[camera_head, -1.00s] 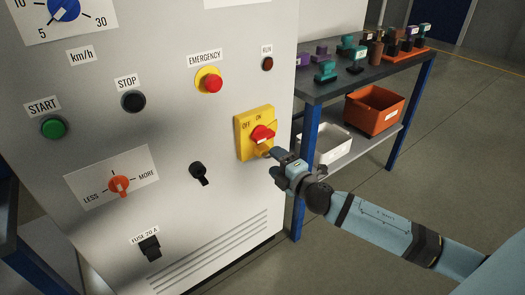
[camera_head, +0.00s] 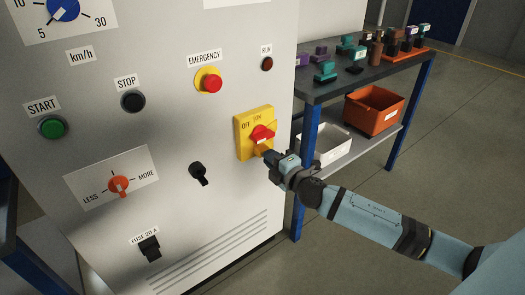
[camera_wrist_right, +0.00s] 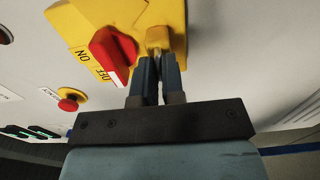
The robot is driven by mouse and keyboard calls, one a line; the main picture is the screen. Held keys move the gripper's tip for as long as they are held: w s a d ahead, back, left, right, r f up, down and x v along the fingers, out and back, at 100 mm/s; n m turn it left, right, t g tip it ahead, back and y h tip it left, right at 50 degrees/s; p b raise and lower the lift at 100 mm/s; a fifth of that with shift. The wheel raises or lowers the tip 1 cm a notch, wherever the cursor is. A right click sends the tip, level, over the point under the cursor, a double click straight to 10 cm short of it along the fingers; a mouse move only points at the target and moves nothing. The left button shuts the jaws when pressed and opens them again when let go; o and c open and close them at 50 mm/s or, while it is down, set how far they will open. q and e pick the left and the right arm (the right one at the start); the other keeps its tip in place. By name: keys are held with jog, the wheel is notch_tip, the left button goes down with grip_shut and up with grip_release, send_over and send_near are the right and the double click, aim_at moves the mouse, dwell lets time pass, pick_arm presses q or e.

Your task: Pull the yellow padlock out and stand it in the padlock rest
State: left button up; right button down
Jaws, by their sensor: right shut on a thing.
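The yellow padlock (camera_head: 263,150) hangs at the red rotary switch (camera_head: 261,133) on the yellow switch plate (camera_head: 243,140), on the cabinet's right side. In the right wrist view, the padlock (camera_wrist_right: 158,38) is beside the red switch handle (camera_wrist_right: 112,48), in front of the yellow plate. My right gripper (camera_head: 269,156) is at the padlock's lower part. Its two fingers (camera_wrist_right: 156,62) are close together and shut on the padlock, partly hiding it. My left gripper is in neither view. I cannot make out a padlock rest for certain.
The grey cabinet (camera_head: 200,235) carries a black rotary knob (camera_head: 198,172) and a red emergency button (camera_head: 209,80) near the switch. To the right, a dark-topped bench (camera_head: 345,86) holds several small coloured objects. An orange bin (camera_head: 374,108) and a white bin (camera_head: 330,143) sit on its lower shelf.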

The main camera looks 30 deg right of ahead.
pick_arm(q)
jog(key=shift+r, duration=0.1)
pick_arm(e)
jog(key=shift+s, duration=0.65)
dwell(0.6)
pick_arm(q)
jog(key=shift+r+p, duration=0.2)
jog(key=shift+p, duration=0.1)
pick_arm(e)
jog(key=shift+s+d, duration=0.15)
jog(key=shift+s, duration=1.45)
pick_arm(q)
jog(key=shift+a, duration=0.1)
